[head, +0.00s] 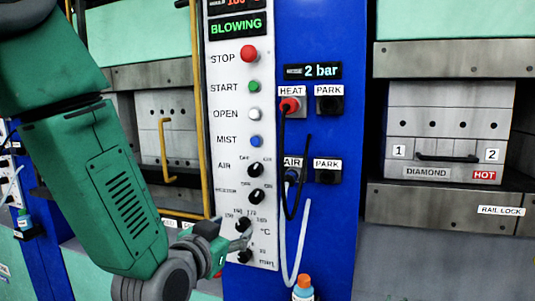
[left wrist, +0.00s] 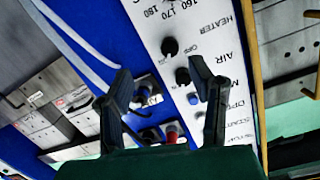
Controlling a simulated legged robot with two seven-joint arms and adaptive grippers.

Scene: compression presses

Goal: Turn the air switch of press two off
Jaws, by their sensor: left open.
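The white control panel (head: 228,130) has a black AIR switch knob (head: 255,170) below the blue MIST button. A similar HEATER knob (head: 257,197) sits under it. The exact direction of the AIR knob's pointer is too small to tell. The display above reads BLOWING (head: 235,26). My left gripper (head: 246,238) is in front of the lower panel, by the temperature dial, below the AIR knob. In the left wrist view its fingers (left wrist: 160,78) are spread and empty; the AIR knob (left wrist: 182,76) shows between them, near the right finger. My right gripper is out of view.
Red STOP (head: 249,54), green START, white OPEN and blue MIST buttons line the panel above. Right of it, black and white hoses (head: 290,240) hang from the blue column. A yellow rail (head: 198,110) runs along the panel's left. A bottle (head: 303,288) stands below.

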